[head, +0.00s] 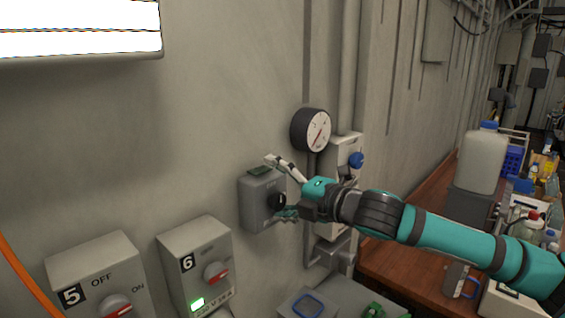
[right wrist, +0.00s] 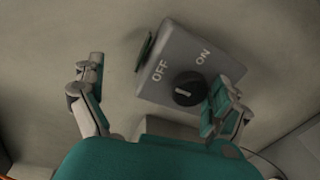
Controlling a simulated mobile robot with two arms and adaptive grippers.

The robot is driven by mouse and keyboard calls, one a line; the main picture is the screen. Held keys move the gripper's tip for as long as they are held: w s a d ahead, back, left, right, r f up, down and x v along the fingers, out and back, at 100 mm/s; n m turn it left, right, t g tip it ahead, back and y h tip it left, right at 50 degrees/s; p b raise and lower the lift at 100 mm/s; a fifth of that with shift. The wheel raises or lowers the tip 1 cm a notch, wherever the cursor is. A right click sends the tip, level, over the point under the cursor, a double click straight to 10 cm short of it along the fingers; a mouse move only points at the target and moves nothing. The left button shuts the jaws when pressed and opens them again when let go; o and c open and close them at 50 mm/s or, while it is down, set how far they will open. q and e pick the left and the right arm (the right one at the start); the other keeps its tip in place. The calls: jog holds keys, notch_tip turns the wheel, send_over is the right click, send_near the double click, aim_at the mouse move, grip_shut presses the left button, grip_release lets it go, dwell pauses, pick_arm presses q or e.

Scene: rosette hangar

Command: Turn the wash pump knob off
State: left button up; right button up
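The wash pump switch is a grey wall box (head: 254,206) with a black round knob (head: 277,202) on its front. In the right wrist view the box (right wrist: 178,52) reads OFF and ON, and the knob (right wrist: 187,88) has a pale pointer line; which label it points to is hard to tell. My right gripper (head: 276,186) is open in front of the box, one finger above it and one near the knob's lower side. In the right wrist view my right gripper (right wrist: 160,82) has its fingers spread, the right one beside the knob. Contact cannot be told. My left gripper is not in view.
Boxes numbered 5 (head: 100,268) and 6 (head: 192,250), with red and white knobs, are on the wall at lower left. A round gauge (head: 312,130) is above the switch, beside vertical pipes. A wooden bench (head: 400,270) with a white jug (head: 483,163) lies right.

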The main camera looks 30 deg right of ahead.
notch_tip(320, 180, up, 7)
jog(key=t, duration=0.1)
jog(key=shift+s+d+f+t, duration=0.15)
jog(key=shift+d+t, duration=0.15)
jog(key=shift+d, duration=0.15)
jog(key=shift+g, duration=0.7)
jog(key=f, duration=0.5)
jog(key=shift+a+f, duration=0.3)
jog(key=shift+a, duration=0.05)
jog(key=shift+c, duration=0.5)
jog(key=shift+s, duration=0.15)
jog(key=shift+c, duration=0.3)
jog(key=shift+s+d+f+b, duration=0.2)
jog(key=shift+s+d+b, duration=0.15)
jog(key=shift+s, duration=0.25)
jog(key=shift+c, duration=0.4)
jog(key=f+b+v, duration=0.2)
jog(key=b+v, duration=0.3)
jog(key=v, duration=1.3)
jog(key=shift+s+a+b, duration=0.35)
jog(key=shift+s+b, duration=0.05)
jog(key=shift+s, duration=0.05)
